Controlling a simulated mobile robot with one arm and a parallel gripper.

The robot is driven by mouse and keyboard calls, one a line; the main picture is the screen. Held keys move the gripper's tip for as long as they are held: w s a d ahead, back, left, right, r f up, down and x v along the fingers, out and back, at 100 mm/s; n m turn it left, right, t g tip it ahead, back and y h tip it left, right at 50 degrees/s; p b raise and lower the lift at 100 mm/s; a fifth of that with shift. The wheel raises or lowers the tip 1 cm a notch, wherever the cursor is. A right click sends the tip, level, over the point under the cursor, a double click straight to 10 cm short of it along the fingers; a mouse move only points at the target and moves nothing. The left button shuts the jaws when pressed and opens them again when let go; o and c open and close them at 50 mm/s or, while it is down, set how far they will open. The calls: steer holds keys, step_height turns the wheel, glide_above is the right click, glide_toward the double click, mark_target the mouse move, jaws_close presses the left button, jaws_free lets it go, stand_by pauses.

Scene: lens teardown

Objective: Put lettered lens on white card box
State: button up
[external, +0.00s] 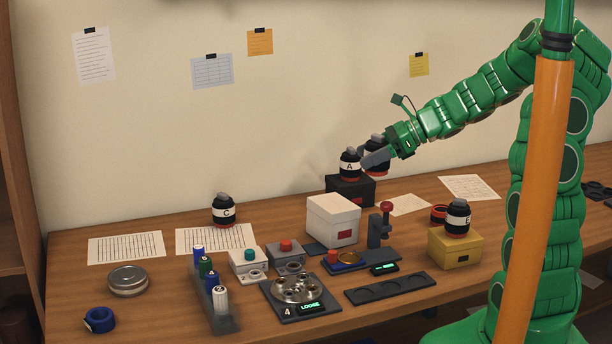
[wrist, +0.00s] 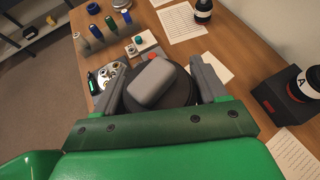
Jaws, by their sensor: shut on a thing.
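My gripper (external: 375,157) is shut on a black lens (external: 378,142) with a white band and a grey cap. It holds the lens up, behind and right of lens A in the external view. The held lens (wrist: 152,84) fills the middle of the wrist view, between both fingers; its letter is not readable. The white card box (external: 333,220) stands mid-table, its top bare. Lens A (external: 349,165) is on a black box (external: 350,190). Lens C (external: 224,210) stands on the table at the left. Lens E (external: 457,217) is on a yellow box (external: 455,247).
Paper sheets (external: 126,247) cover the left back.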

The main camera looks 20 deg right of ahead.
steer(key=s+a+r, duration=0.3)
glide_above(326, 202)
steer(key=shift+s+f, duration=0.2)
steer(key=shift+f, duration=2.2)
steer(key=shift+s+f, duration=0.2)
steer(key=shift+f, duration=2.15)
steer(key=shift+w+f, duration=0.2)
steer(key=shift+f, duration=1.6)
steer(key=shift+f, duration=0.6)
steer(key=o, duration=1.5)
